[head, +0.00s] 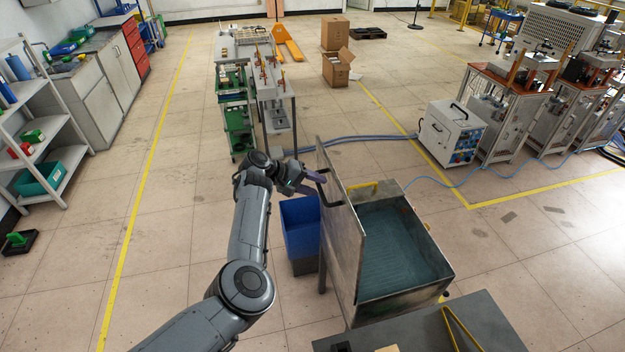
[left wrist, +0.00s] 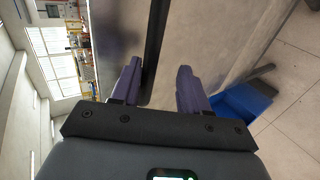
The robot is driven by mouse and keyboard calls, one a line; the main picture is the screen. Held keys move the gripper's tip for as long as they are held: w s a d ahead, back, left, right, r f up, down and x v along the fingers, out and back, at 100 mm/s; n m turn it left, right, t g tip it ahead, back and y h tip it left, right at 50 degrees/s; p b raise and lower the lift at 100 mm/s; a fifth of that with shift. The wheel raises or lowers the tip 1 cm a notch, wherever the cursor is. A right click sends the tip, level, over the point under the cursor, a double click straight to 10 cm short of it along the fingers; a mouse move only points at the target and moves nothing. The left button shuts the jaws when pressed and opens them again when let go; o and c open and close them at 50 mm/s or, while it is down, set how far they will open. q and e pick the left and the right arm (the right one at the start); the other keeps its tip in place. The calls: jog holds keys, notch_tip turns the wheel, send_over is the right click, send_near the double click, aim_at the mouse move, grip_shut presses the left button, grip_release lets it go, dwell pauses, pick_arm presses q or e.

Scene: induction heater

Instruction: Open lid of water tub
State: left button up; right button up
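The water tub (head: 437,262) is a metal box with blue-green water (head: 398,250) in it, right of centre in the head view. Its metal lid (head: 343,240) stands raised, nearly upright, along the tub's left side, so the water shows. A black handle (head: 322,189) is on the lid's outer face. My left gripper (head: 318,176) is at this handle, on the lid's left side. In the left wrist view the purple fingers (left wrist: 160,75) are apart, and the dark handle bar (left wrist: 156,40) runs between them, closer to the left finger. Contact is unclear. My right gripper is not in view.
A blue bin (head: 299,228) stands on the floor left of the lid. A dark grey surface (head: 470,325) lies in front of the tub. A white box unit (head: 450,133) stands behind right, with hoses on the floor.

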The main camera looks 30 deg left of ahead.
pick_arm(q)
jog(key=shift+d, duration=0.15)
jog(key=shift+r, duration=0.1)
jog(key=b+v, duration=0.1)
jog(key=v, duration=1)
jog(key=shift+b, duration=0.4)
